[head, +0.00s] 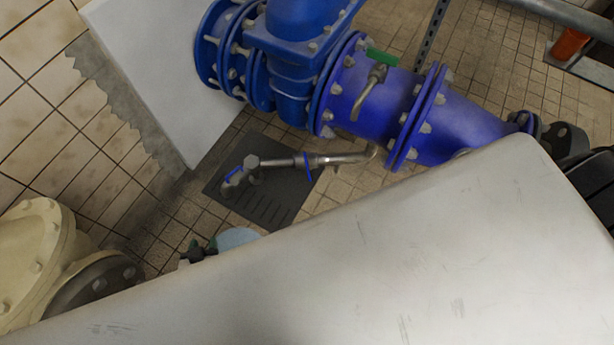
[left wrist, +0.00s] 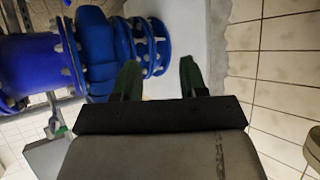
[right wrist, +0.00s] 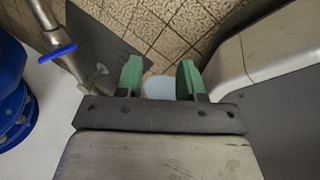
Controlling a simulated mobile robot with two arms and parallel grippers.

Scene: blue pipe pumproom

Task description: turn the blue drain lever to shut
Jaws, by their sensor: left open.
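In the head view a metal drain pipe (head: 340,159) runs over a dark floor grate (head: 270,212). In the right wrist view a blue lever (right wrist: 58,52) crosses a metal pipe at upper left, off to the side of my fingers.
A large blue flanged pipe (head: 375,102) carries a small tap with a green handle (head: 382,57). A white block (head: 165,75) stands upper left, a cream flange (head: 30,255) lower left. A light blue object (head: 237,238) lies near the grate. A large pale surface hides the lower right.

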